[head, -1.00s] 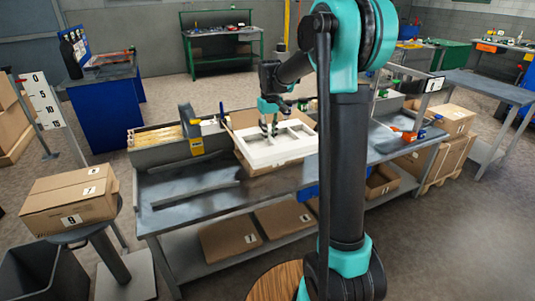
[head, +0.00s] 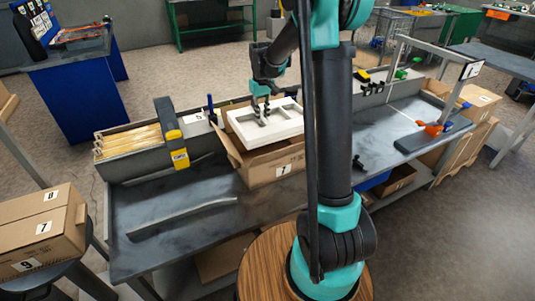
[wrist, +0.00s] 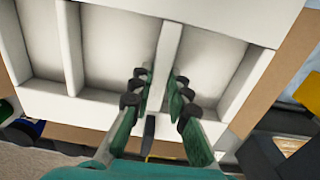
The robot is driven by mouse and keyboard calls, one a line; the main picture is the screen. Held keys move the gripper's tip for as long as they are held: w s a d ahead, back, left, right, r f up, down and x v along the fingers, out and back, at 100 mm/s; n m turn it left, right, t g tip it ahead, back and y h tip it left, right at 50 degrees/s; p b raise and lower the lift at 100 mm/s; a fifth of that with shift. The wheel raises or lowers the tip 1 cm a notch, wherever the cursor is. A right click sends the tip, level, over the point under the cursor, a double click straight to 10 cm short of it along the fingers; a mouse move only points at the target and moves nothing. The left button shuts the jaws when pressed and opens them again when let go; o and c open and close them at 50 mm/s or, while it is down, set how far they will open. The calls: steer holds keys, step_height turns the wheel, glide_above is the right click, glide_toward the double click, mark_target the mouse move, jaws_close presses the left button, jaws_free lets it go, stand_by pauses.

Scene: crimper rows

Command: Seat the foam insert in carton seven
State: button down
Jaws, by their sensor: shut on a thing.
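The white foam insert (head: 281,127) has several compartments and is over the open top of a cardboard carton (head: 262,170) labelled 7, on the grey bench. My gripper (head: 261,111) is at the insert's far side, shut on one of its dividers. In the wrist view the fingers of my gripper (wrist: 160,88) stand on both sides of a white divider of the insert (wrist: 165,55). Brown carton edges show beyond the insert there. In the head view the insert looks slightly tilted, and I cannot tell how deep it sits.
A closed carton (head: 40,225) stands at the lower left. The bench front (head: 150,240) is mostly clear.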

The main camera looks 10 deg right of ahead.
step_height(320, 180, down, 20)
steer(key=shift+r, duration=0.1)
stand_by(0.5)
steer(key=c, duration=1.5)
jaws_free()
steer(key=shift+o, duration=0.2)
step_height(320, 180, up, 12)
